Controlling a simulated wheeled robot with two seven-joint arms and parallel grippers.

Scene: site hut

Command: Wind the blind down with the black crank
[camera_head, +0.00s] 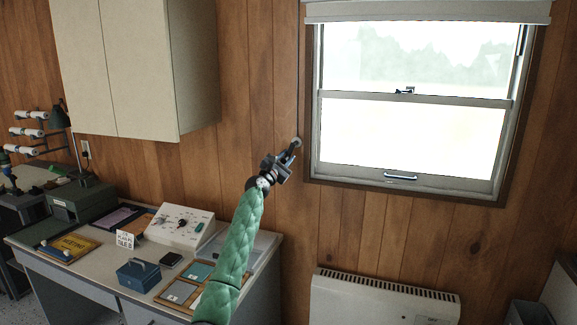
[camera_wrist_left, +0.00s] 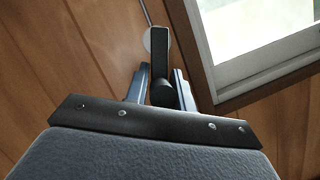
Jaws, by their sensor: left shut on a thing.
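The blind (camera_head: 425,11) is rolled up at the top of the window (camera_head: 410,130), and only a short strip of it hangs down. The black crank (camera_wrist_left: 161,50) is on the wood-panelled wall just left of the window frame. In the head view the crank (camera_head: 294,146) is small and partly hidden by my gripper. My left gripper (camera_head: 286,158) is at the crank, its arm coming up in a green padded sleeve. In the left wrist view its two fingers (camera_wrist_left: 160,88) are shut on the crank's black knob. My right gripper is not in view.
A desk (camera_head: 110,262) at the lower left bears a control box (camera_head: 180,226), a blue box (camera_head: 138,275) and trays. A wall cabinet (camera_head: 125,65) hangs above it. A white heater (camera_head: 385,300) stands below the window. The wall around the crank is clear.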

